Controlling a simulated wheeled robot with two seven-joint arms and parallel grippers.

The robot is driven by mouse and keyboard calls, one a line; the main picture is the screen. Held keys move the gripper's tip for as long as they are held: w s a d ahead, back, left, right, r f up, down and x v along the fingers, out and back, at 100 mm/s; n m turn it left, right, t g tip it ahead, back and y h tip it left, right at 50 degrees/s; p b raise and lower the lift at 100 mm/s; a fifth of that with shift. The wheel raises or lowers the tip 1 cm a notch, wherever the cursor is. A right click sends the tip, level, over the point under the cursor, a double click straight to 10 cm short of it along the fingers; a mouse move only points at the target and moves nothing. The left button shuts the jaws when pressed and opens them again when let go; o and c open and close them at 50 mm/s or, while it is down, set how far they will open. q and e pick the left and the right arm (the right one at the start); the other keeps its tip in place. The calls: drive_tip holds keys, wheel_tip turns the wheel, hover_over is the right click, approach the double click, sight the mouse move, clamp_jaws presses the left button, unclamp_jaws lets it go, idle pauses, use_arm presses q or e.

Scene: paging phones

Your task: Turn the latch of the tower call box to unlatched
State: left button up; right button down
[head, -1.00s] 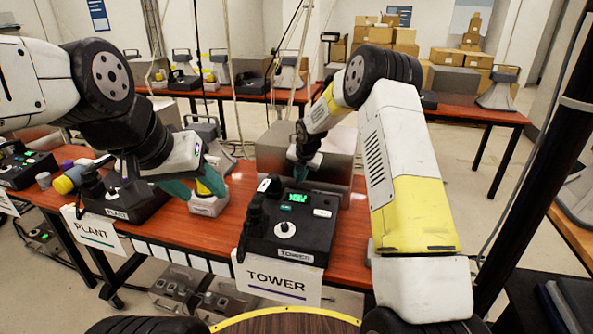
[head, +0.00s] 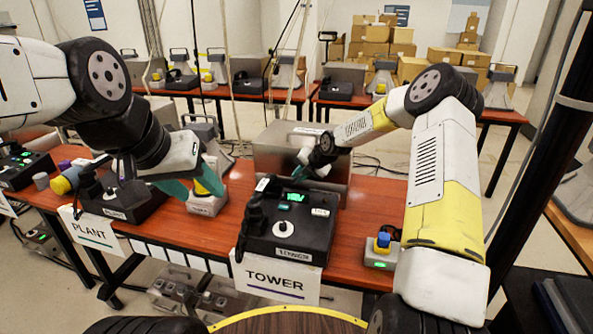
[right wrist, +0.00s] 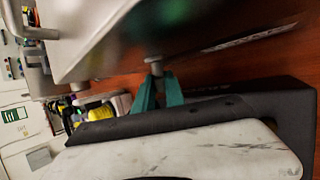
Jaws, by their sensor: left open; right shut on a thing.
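The black TOWER phone unit (head: 318,232) sits on the red-brown table, with a white knob and lit green display. Behind it stands a grey metal box (head: 270,160), probably the tower call box; it also fills the upper left of the right wrist view (right wrist: 110,35). My right gripper (head: 298,174) is at the box's front. In the right wrist view its teal fingers (right wrist: 157,82) are closed on a small grey stem (right wrist: 153,64) on the box, apparently the latch. Its turn position is unclear. My left gripper (head: 196,186) is open around a small grey device with a yellow part.
The PLANT phone unit (head: 122,203) is on the left of the table. Cables and shelves of other tables lie behind.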

drive_tip(key=c, duration=1.4)
unclamp_jaws()
drive_tip(key=v, duration=0.7)
drive_tip(key=shift+s+d+r, duration=0.2)
drive_tip(key=shift+s+r, duration=0.05)
